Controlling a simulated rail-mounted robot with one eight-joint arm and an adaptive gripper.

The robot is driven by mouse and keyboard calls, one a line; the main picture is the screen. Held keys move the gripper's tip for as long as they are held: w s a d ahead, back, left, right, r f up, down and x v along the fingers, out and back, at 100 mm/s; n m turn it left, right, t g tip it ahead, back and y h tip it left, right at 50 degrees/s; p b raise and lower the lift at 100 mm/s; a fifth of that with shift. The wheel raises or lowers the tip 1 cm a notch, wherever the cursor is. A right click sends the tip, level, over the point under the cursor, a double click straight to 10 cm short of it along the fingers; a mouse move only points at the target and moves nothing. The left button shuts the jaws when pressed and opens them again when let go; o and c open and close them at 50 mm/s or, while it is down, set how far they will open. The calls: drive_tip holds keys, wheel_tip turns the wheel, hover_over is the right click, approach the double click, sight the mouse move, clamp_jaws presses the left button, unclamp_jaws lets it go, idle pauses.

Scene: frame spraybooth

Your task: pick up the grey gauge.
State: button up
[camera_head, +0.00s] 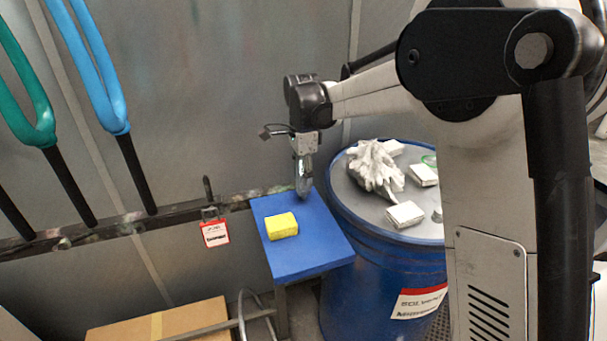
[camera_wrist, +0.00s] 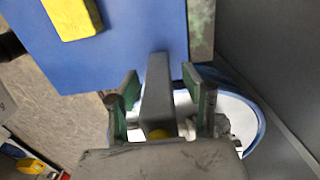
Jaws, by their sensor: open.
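In the wrist view, the grey gauge (camera_wrist: 158,90) appears as a long plain grey bar between my gripper's two green-edged fingers (camera_wrist: 162,98). The fingers are spread, with a gap showing on each side of its upper part. A small yellow patch shows at its lower end, and the rest there is hidden by the gripper body. In the head view, my gripper (camera_head: 303,185) points down at the back right edge of the blue table (camera_head: 296,262). The gauge cannot be told apart from the fingers there.
A yellow block (camera_head: 282,226) lies on the blue table, in front and left of my gripper. A blue drum (camera_head: 365,280) stands close on the right, with a white glove (camera_head: 374,167) and several white boxes on top. A red-tagged padlock (camera_head: 214,231) hangs on the rail at left.

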drive_tip(key=shift+f, duration=0.45)
clamp_jaws()
drive_tip(key=shift+r, duration=0.45)
drive_tip(key=s+a+r+b, duration=0.1)
drive_tip(key=s+a+r, duration=0.7)
drive_tip(key=r, duration=0.2)
drive_tip(key=shift+s, duration=0.35)
